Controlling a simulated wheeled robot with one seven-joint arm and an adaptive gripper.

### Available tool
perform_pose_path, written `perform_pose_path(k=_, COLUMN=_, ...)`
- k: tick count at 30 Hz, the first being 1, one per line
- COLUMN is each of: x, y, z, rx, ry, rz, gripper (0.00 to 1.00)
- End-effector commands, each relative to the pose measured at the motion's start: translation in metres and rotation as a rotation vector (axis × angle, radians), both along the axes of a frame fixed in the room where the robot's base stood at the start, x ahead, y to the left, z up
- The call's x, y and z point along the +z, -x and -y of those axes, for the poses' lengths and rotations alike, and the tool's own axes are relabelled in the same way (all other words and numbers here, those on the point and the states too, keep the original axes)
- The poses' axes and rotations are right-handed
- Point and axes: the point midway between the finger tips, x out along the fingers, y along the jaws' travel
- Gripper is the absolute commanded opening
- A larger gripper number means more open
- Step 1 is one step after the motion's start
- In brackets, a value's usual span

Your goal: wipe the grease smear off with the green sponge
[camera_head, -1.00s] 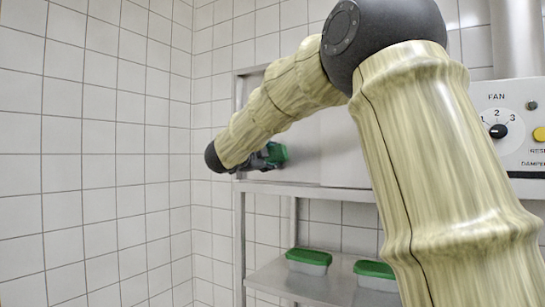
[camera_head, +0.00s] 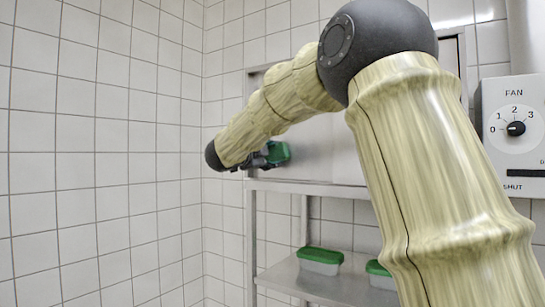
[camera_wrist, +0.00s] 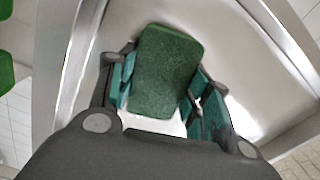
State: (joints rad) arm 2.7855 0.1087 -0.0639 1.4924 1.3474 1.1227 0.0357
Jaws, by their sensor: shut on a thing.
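The green sponge (camera_wrist: 167,70) is between the teal-padded fingers of my gripper (camera_wrist: 162,90) in the wrist view. My gripper is shut on it, and the sponge's far part sticks out beyond the fingers. In the head view the sponge (camera_head: 279,153) shows as a small green block at the end of my arm, in front of the left part of a steel back panel (camera_head: 325,155). I cannot tell whether the sponge touches the steel. I cannot make out a grease smear in either view; my arm hides part of the panel.
A steel shelf (camera_head: 350,287) below holds two green-lidded boxes, one (camera_head: 320,261) clear and one (camera_head: 378,270) partly behind my arm. A FAN control panel (camera_head: 515,140) is at right. A white tiled wall (camera_head: 90,150) stands at left. The wrist view shows raised steel edges (camera_wrist: 285,40).

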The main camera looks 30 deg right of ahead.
Motion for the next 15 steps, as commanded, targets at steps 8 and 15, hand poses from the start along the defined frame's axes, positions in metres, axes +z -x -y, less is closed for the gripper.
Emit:
perform_pose_path(k=8, x=0.0, y=0.009, z=-0.02, rx=0.0, ry=0.0, rz=0.001, gripper=0.3)
perform_pose_path(k=15, x=-0.001, y=0.016, z=-0.037, rx=0.0, ry=0.0, rz=0.0, gripper=0.3)
